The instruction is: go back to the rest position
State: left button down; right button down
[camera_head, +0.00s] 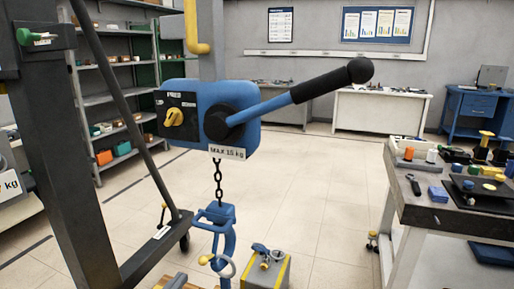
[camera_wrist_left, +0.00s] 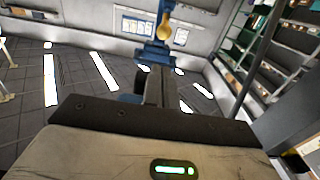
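No part of either gripper can be made out in the head view. In the left wrist view my left gripper (camera_wrist_left: 154,88) shows its pale body, a dark crossbar and two fingers close together in the middle. It looks shut, with nothing clearly between the fingers. A blue part with a yellow piece (camera_wrist_left: 164,33) shows beyond the fingertips; whether it touches them I cannot tell. In the head view a blue hoist (camera_head: 190,92) has a yellow knob, a lever with a black grip and a "MAX 15 kg" label. A blue hook (camera_head: 221,232) hangs below on a chain.
A dark frame (camera_head: 62,150) with a slanted bar stands close at the left. A yellow and grey block (camera_head: 268,272) stands beneath the hook. A workbench (camera_head: 420,215) with tools and small parts is at the right. Shelves line the left; open tiled floor lies between.

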pick_arm(q)
jog(key=shift+f, duration=0.1)
pick_arm(e)
jog(key=shift+s+f, duration=0.1)
jog(key=shift+f, duration=0.05)
pick_arm(q)
jog(key=s+d+f+g+y, duration=0.1)
jog(key=s+f+g, duration=0.2)
jog(key=s+f, duration=0.3)
jog(key=s+d+f+n+g+y, duration=0.1)
jog(key=s+f+g+y, duration=0.1)
jog(key=s+f, duration=0.5)
jog(key=s, duration=0.5)
jog(key=shift+s+d+f+g, duration=0.15)
jog(key=shift+f+g, duration=0.15)
jog(key=shift+g, duration=0.1)
jog(key=c, duration=1.4)
grip_release()
jog(key=s, duration=0.1)
jog(key=s+f+g, duration=0.1)
jog(key=shift+s, duration=0.4)
jog(key=shift+f, duration=0.1)
pick_arm(e)
jog(key=shift+d+f, duration=0.35)
jog(key=shift+f, duration=0.35)
